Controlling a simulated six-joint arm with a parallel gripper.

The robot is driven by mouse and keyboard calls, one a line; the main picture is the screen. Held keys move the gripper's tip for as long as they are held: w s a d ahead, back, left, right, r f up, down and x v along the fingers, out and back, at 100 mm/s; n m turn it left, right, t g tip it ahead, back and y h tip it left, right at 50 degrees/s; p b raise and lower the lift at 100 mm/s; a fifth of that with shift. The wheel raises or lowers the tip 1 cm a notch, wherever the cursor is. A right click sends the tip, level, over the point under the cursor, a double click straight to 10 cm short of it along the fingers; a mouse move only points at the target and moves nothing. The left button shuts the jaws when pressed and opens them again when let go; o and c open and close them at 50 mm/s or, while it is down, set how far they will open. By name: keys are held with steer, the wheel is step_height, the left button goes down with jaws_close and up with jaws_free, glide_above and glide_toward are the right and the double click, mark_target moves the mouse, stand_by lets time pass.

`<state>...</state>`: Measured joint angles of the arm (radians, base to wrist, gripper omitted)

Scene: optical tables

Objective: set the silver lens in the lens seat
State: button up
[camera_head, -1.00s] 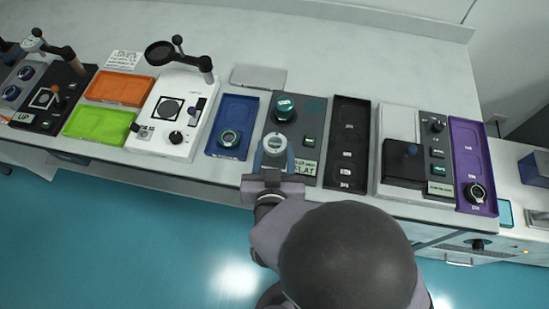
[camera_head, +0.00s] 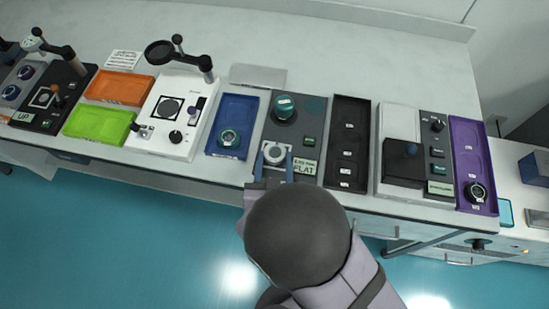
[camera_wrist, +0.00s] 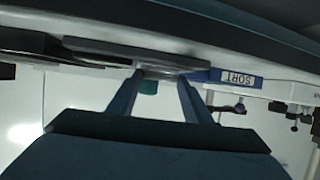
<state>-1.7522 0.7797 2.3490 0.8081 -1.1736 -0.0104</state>
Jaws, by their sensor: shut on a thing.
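The silver lens (camera_head: 274,153) is a small pale ring with a light centre. My gripper (camera_head: 275,160) is shut on it, with one blue-grey finger on each side. They are over the front part of the dark grey panel (camera_head: 295,135), left of its FLAT label (camera_head: 305,167). In the wrist view, my gripper (camera_wrist: 160,78) has a thin silver edge of the lens (camera_wrist: 160,72) between its fingertips, seen nearly edge-on. I cannot make out the lens seat for certain; the lens and fingers cover part of the panel. Whether the lens touches the panel is unclear.
A teal knob (camera_head: 285,107) stands on the panel behind the lens. A blue tray (camera_head: 238,112) holding a dark ringed lens (camera_head: 229,139) is on the left. A black tray (camera_head: 347,143) is on the right. A white device (camera_head: 178,115) stands further left.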

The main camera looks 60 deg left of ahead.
steer(key=shift+f, duration=0.2)
steer(key=o, duration=0.8)
steer(key=shift+r, duration=0.1)
steer(key=shift+r, duration=0.2)
steer(key=shift+b+v, duration=0.4)
steer(key=shift+v, duration=1.6)
